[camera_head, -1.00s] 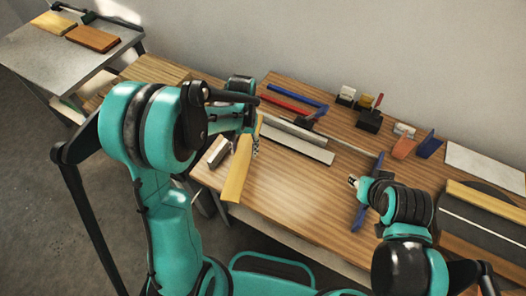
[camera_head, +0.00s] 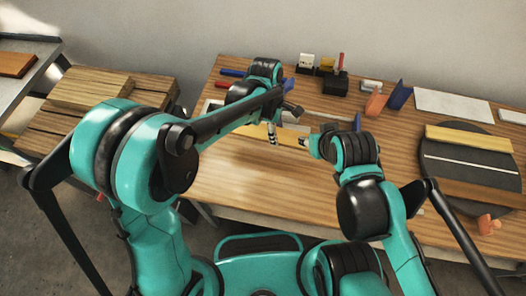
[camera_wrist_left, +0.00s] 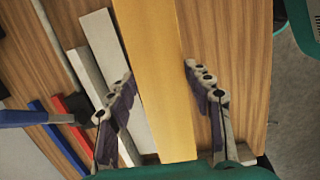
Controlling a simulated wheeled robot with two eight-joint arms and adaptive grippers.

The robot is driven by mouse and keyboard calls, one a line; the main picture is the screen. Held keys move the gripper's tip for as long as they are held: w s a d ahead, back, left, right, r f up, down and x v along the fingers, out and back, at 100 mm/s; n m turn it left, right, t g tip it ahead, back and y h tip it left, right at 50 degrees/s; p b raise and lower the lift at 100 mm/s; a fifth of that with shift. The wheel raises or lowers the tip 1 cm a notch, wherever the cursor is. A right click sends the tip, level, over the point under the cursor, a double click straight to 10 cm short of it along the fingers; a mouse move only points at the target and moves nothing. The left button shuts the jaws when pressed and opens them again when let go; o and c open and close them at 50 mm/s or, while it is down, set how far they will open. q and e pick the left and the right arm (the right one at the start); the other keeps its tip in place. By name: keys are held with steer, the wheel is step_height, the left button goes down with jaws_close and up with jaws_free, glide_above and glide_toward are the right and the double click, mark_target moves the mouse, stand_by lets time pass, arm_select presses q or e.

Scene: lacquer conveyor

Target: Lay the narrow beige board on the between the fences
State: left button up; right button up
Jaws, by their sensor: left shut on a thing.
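My left gripper (camera_head: 273,133) is shut on the narrow beige board (camera_head: 288,136), which lies between its fingers in the left wrist view (camera_wrist_left: 160,80). In the head view the board is held over the workbench, roughly along its length, and partly hidden by my left arm. My right gripper (camera_head: 308,144) is close to the board's right end; its jaw opening is too small to judge. I cannot tell whether these are the fences.
Pale strips (camera_wrist_left: 111,62) lie on the bench beside the held board. A black block with a red handle (camera_head: 336,82), an orange piece (camera_head: 376,103) and a white sheet (camera_head: 453,105) stand or lie towards the back. Stacked planks (camera_head: 100,92) are at left.

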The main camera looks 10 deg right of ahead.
arm_select(q)
steer(key=shift+s+d+f, duration=0.1)
steer(key=shift+s+d, duration=0.05)
steer(key=shift+d, duration=0.15)
steer(key=b, duration=0.4)
glide_above(251, 168)
steer(key=shift+n, duration=0.3)
steer(key=f, duration=0.7)
steer(key=shift+a, duration=0.2)
step_height(251, 168, down, 4)
steer(key=shift+f+b, duration=0.1)
steer(key=shift+b, duration=0.75)
steer(key=o, duration=1.4)
